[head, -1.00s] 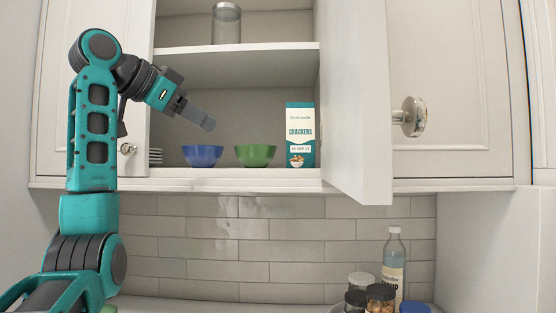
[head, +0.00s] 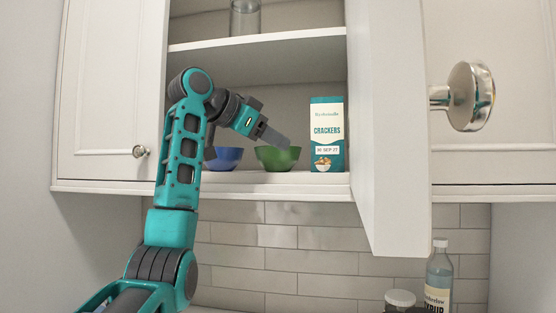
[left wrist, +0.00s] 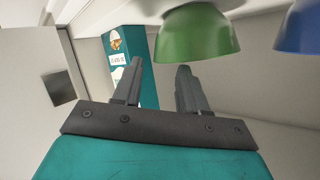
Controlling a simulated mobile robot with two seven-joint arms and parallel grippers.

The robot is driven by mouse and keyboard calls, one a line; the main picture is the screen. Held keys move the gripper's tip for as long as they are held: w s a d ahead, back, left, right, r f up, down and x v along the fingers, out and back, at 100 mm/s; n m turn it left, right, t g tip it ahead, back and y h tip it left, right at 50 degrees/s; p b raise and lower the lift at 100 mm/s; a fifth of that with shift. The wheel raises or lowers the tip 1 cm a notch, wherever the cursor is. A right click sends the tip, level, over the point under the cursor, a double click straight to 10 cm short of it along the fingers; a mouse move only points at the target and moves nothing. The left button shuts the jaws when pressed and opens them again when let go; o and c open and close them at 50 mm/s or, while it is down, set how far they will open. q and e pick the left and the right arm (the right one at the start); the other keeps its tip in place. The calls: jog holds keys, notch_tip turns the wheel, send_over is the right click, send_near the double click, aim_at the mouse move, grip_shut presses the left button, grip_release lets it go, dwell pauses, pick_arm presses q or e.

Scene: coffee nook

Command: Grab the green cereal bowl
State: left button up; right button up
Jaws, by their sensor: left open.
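The green cereal bowl (head: 277,160) stands upright on the lower cabinet shelf, right of the blue bowl. My left gripper (head: 280,139) is at its upper edge in the head view, with a finger overlapping the rim. In the left wrist view the green bowl (left wrist: 197,36) appears upside down at the top, just beyond the fingertips. The fingers (left wrist: 161,66) are apart with nothing between them. I cannot tell whether a finger touches the bowl. My right gripper is not in view.
The blue bowl (head: 225,158) is close on the left, partly behind my arm. An open cabinet door (head: 390,130) juts out on the right. The upper shelf (head: 260,43) holds a glass jar (head: 245,17).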

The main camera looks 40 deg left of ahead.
aim_at(291, 149)
pick_arm(q)
jog(key=x, duration=0.5)
jog(key=shift+w+p, duration=0.1)
jog(key=shift+p, duration=0.3)
jog(key=shift+c, duration=0.2)
grip_shut()
